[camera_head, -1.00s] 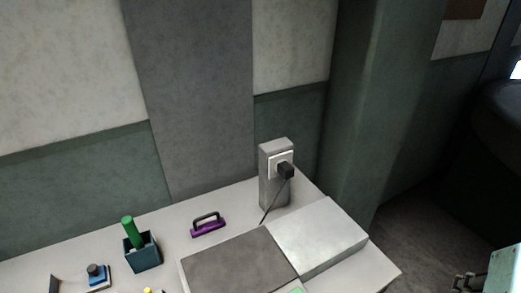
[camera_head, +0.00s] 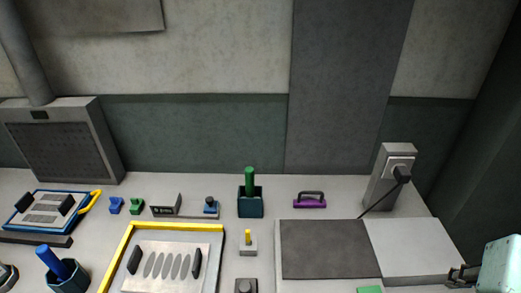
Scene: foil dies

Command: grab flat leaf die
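A silver plate (camera_head: 140,277) with a row of dark leaf-shaped slots and two black handles lies flat inside a yellow frame (camera_head: 175,228) at the lower middle left. A second slotted plate (camera_head: 46,206) with black handles lies in a blue frame at the far left. No label shows which is the flat leaf die. My gripper (camera_head: 462,275) is at the lower right edge, far to the right of both plates. Its dark fingers are small and partly seen, so its opening is unclear. The near end of the yellow frame is cut off.
A dark grey pad (camera_head: 330,249) and pale block (camera_head: 408,247) lie left of my gripper. A socket post (camera_head: 388,182) with a cord stands behind. Between are a purple-handled tool (camera_head: 310,201), a green-handled tool in a cup (camera_head: 250,205) and a small yellow-knobbed block (camera_head: 248,245).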

